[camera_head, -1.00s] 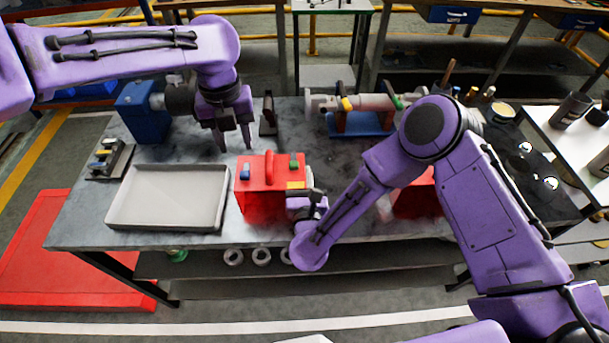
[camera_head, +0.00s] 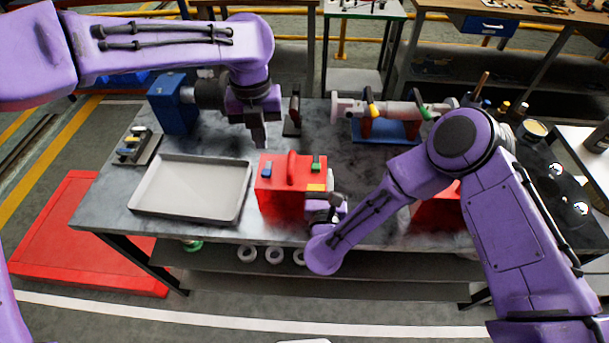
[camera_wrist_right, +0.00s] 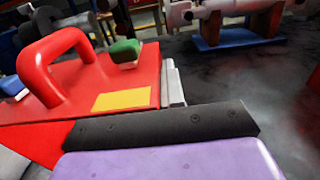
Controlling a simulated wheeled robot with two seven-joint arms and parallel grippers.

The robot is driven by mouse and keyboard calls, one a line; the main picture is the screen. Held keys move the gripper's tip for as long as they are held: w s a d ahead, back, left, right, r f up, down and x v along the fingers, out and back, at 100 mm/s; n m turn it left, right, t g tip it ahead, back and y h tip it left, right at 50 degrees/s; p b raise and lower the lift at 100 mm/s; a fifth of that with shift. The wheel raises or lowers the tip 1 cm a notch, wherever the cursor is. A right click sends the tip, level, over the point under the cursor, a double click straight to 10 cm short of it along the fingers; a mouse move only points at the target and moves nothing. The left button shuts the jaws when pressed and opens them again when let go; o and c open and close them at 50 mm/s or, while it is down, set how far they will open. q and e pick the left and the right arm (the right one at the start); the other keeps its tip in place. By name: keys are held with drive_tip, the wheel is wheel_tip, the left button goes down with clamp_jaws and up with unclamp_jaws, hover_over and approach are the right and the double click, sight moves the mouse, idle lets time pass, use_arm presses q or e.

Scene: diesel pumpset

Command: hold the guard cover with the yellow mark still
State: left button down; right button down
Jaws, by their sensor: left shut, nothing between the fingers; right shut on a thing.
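The red guard cover (camera_head: 280,203) with a yellow mark (camera_head: 316,187) stands on the table's front middle. It has a red arched handle, a blue block and a green block on top. The right wrist view also shows the cover (camera_wrist_right: 110,75), with its yellow mark (camera_wrist_right: 122,99) close to my gripper. My right gripper (camera_head: 328,196) is shut on the cover at its right edge, beside the yellow mark; the fingertips are partly hidden. My left gripper (camera_head: 259,142) is shut and empty, pointing down above the table behind the cover.
A grey tray (camera_head: 190,187) lies left of the cover. A blue machine (camera_head: 172,105) stands at the back left, and a shaft on a blue base (camera_head: 385,131) at the back right. Another red cover (camera_head: 437,214) is partly hidden behind my right arm.

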use_arm(q)
drive_tip(key=s+a+r+t, duration=0.2)
drive_tip(key=s+r, duration=0.1)
drive_tip(key=r, duration=0.3)
use_arm(e)
drive_tip(key=shift+s, duration=0.1)
use_arm(q)
drive_tip(key=s+f+m+t, duration=0.1)
drive_tip(key=s+f+t, duration=0.1)
drive_tip(key=s+f, duration=0.3)
drive_tip(key=s, duration=0.3)
drive_tip(key=shift+d+f+m+h, duration=0.3)
drive_tip(key=shift+d, duration=0.1)
drive_tip(key=shift+s, duration=0.1)
